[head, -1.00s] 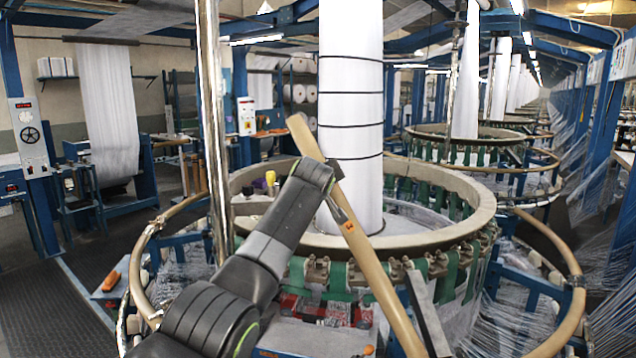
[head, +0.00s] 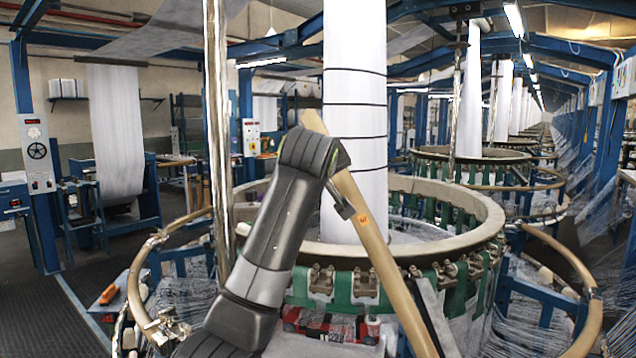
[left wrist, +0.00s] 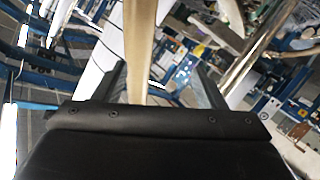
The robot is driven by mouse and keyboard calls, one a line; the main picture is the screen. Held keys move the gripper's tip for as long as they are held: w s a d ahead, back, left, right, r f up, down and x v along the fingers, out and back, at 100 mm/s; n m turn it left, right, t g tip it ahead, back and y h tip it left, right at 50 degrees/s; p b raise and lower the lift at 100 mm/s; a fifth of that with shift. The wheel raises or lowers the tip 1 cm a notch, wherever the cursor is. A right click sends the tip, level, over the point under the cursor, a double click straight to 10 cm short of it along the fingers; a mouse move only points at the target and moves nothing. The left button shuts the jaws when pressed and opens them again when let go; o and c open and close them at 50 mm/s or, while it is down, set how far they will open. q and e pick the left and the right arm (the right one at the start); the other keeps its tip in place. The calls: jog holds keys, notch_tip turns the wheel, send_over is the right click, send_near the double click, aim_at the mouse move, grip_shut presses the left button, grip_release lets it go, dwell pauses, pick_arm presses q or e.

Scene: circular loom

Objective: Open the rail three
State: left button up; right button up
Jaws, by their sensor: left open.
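A tan wooden rail (head: 374,240) stands swung up at a steep slant in front of the loom's ring, its top leaning left across the white fabric tube. Its lower end leaves the head view at the bottom. My left gripper (head: 343,206) is at the upper part of this rail, partly hidden by my own wrist. In the left wrist view the rail (left wrist: 139,45) runs between the two separated fingers of my left gripper (left wrist: 160,80). The gripper is open; I cannot tell whether a finger touches the rail. My right gripper is not in view.
The loom's round ring (head: 450,240) with green straps lies behind the rail. Another curved rail (head: 137,290) with a metal clamp is at left, and one (head: 565,255) at right. A shiny upright pole (head: 217,130) stands left of my arm. Dark floor (head: 40,310) is clear at left.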

pick_arm(q)
jog(key=b+v, duration=0.2)
jog(key=v, duration=0.4)
